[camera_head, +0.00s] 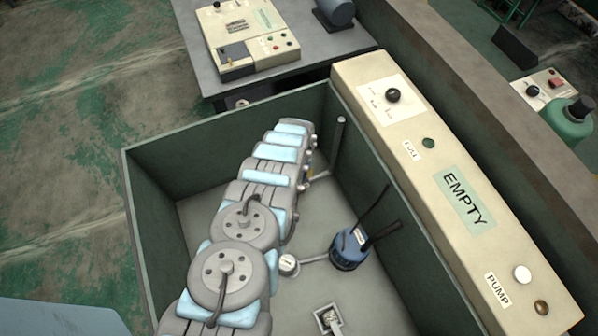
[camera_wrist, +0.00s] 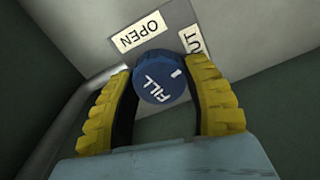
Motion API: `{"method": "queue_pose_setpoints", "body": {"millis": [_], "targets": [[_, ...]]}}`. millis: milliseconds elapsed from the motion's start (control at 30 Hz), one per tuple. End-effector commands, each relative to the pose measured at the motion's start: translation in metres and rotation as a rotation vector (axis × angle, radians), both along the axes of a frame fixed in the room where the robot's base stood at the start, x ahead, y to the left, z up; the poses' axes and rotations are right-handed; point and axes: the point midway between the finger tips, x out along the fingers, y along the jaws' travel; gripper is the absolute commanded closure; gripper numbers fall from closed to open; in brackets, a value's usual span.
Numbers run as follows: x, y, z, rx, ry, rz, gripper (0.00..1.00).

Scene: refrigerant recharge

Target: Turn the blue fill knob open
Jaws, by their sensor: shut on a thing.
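The blue fill knob (camera_wrist: 161,80) is in the middle of the wrist view, with white FILL lettering and a short white mark on its upper-right side, toward a partly hidden label ending in "UT" (camera_wrist: 193,40). An OPEN label (camera_wrist: 141,32) lies up and left of it. My gripper (camera_wrist: 161,92) has its yellow ridged fingers on the left and right sides of the knob, shut on it. In the head view, my arm reaches into a green-walled bin; the knob is hidden there, and only small yellow bits of the gripper show.
The bin (camera_head: 150,200) has raised walls around my arm. A blue cylinder (camera_head: 348,248) with dark rods and a small gauge (camera_head: 289,264) stand on its floor. A cream panel (camera_head: 462,205) with an EMPTY display runs along its right side. A control box (camera_head: 240,35) sits on the table behind.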

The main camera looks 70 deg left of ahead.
Motion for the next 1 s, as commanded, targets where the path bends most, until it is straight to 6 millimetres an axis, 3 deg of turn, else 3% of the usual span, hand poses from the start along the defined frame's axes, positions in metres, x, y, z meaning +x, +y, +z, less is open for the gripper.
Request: {"method": "queue_pose_setpoints", "body": {"millis": [467, 1000], "targets": [[0.0015, -0.0001, -0.0014, 0.001, -0.001, 0.253, 0.87], [0.0020, -0.0007, -0.0050, 0.001, -0.002, 0.746, 0.87]]}}
